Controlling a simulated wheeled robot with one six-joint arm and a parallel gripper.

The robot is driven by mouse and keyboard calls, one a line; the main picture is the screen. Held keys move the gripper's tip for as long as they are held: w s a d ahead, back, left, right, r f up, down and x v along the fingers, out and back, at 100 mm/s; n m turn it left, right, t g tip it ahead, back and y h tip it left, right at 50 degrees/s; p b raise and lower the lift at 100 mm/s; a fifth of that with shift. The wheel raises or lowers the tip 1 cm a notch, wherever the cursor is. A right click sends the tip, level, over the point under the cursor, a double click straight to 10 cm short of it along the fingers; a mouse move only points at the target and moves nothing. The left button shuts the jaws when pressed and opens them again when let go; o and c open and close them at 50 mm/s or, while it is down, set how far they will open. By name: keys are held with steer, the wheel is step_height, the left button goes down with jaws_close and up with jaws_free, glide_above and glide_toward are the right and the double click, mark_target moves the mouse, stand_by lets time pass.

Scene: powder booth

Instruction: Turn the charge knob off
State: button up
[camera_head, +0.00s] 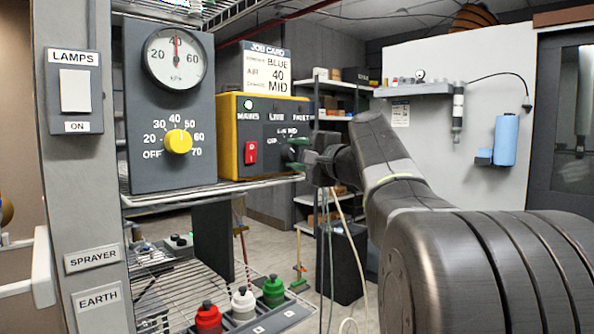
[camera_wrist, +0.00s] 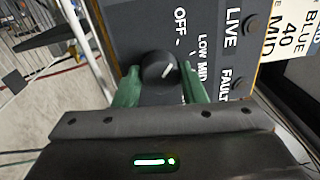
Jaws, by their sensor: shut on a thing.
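The charge knob (camera_wrist: 158,68) is a round black knob with a white pointer mark on the dark front of the yellow-sided control box (camera_head: 236,140). The wrist view shows OFF, LOW and MID printed around it. The mark points toward the LOW and MID side, away from OFF; I cannot tell exactly which word it meets. My gripper (camera_head: 299,152) is at the right part of the box front, its green fingers on either side of the knob, shut on it. In the head view the fingers mostly hide the knob.
Left of the box stands a grey panel (camera_head: 145,110) with a gauge and a yellow knob (camera_head: 178,141). A red switch (camera_head: 251,152) sits on the box front. A job card (camera_head: 267,72) stands above. Red, white and green bottles (camera_head: 242,303) stand on the wire shelf below.

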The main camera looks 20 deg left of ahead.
steer(key=shift+f+n+b, duration=0.2)
steer(key=shift+n+b, duration=0.95)
steer(key=shift+n, duration=0.25)
steer(key=shift+r+n, duration=0.1)
steer(key=shift+n, duration=0.2)
steer(key=o, duration=1)
steer(key=shift+d, duration=0.1)
steer(key=b+v, duration=0.1)
steer(key=v, duration=1.2)
steer(key=shift+s+d+b, duration=0.1)
steer(key=shift+d+b, duration=0.15)
steer(key=shift+b, duration=0.1)
steer(key=shift+a, duration=0.1)
steer(key=p+x, duration=0.1)
steer(key=x, duration=1.2)
steer(key=shift+a, duration=0.3)
steer(key=shift+d, duration=0.1)
